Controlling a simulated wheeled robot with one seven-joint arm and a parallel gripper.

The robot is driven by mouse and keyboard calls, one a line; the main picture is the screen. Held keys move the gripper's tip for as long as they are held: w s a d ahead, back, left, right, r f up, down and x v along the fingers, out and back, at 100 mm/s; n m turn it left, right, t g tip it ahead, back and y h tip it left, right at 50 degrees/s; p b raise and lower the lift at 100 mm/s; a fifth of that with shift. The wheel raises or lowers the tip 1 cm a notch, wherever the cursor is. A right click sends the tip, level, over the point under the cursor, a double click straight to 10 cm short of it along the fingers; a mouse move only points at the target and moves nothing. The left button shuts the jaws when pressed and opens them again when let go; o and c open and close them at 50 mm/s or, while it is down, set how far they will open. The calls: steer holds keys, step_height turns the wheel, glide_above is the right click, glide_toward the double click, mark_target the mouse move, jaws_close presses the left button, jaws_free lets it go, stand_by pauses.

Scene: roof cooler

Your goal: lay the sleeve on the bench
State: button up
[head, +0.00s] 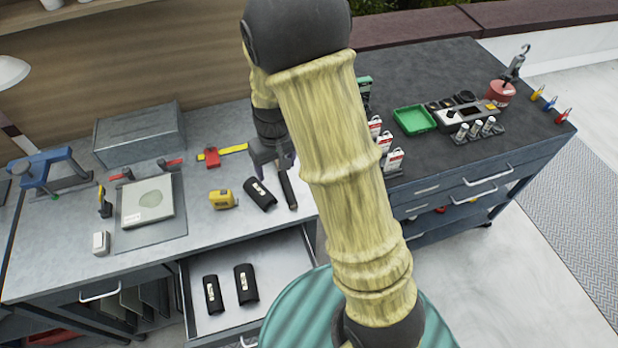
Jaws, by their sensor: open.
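A black sleeve (260,194) with a pale label lies on the grey bench (230,225), right of a yellow tape measure. Two similar black sleeves, a left one (212,295) and a right one (246,284), lie in the open drawer (225,318) below. My gripper (272,165) is open just above and behind the sleeve on the bench, pointing down. No sleeve shows between its fingers. My arm crosses the middle of the view and hides part of the bench's right side.
A dark bar (287,189) lies right of the bench sleeve. The tape measure (222,199), a red and yellow tool (225,153) and a grey box (140,135) stand nearby. A dark-topped cabinet (440,75) holds a green tray (413,119). The open drawer juts out in front.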

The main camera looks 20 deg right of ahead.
steer(key=s+d+r+m+t, duration=0.1)
steer(key=s+d+r, duration=0.2)
steer(key=s, duration=0.3)
steer(key=s+d+r+m, duration=0.1)
steer(key=s+d+r, duration=0.2)
steer(key=s, duration=0.4)
steer(key=shift+s+r+m+t, duration=0.2)
steer(key=shift+r+m+t, duration=0.2)
steer(key=shift+r, duration=0.45)
steer(key=shift+c, duration=0.4)
